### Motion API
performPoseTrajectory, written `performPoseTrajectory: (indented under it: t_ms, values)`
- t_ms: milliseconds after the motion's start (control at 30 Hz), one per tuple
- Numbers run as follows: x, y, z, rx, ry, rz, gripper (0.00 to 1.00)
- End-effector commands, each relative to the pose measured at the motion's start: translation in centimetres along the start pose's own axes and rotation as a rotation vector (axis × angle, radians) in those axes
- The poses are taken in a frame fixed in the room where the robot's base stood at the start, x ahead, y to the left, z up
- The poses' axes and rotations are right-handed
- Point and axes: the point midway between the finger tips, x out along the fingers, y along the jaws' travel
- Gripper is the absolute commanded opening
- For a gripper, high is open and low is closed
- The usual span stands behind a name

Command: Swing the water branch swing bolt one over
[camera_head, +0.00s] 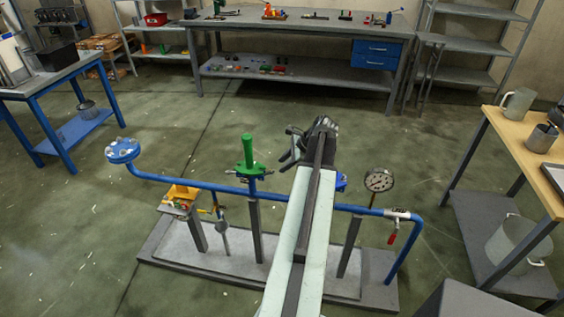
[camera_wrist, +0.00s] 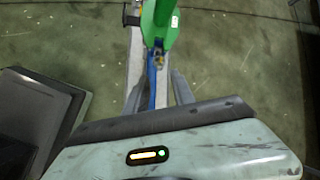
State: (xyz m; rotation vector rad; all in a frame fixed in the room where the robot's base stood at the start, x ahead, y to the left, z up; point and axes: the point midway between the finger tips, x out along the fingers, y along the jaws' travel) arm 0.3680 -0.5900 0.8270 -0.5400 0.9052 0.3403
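The blue pipe (camera_head: 210,186) runs across a low stand on the floor. A blue round flange with bolts around its rim (camera_head: 122,150) caps its raised left end. A second blue fitting (camera_head: 342,182) shows just right of my arm, mostly hidden. I cannot tell which part is the water branch swing bolt. My gripper (camera_head: 287,150) is above the pipe, right of the green valve (camera_head: 247,168), its dark fingers apart and nothing seen between them. The wrist view shows the green valve (camera_wrist: 160,22) at the top, with the blue pipe (camera_wrist: 152,85) below it.
A yellow fitting (camera_head: 180,197), a pressure gauge (camera_head: 379,181) and a red-handled valve (camera_head: 394,238) are on the same pipework. A blue-legged table (camera_head: 55,78) stands left, a wooden-topped table (camera_head: 530,150) right, a workbench (camera_head: 300,28) behind. The floor between is clear.

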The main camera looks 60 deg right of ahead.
Motion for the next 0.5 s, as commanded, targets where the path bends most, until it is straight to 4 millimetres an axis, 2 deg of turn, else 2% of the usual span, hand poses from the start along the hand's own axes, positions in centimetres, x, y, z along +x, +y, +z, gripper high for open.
performPoseTrajectory:
  t_ms: [33,67,167,333,500]
  values:
    - [-1.2,0.1,1.6,-0.006,0.060,0.002,0.30]
    - [-1.2,0.2,1.8,-0.006,0.095,0.001,0.30]
    - [-0.9,0.2,1.5,-0.007,0.156,-0.006,0.30]
    - [0.0,0.2,1.0,-0.006,0.156,-0.006,0.30]
    - [2.4,0.3,0.5,-0.007,0.155,-0.006,0.30]
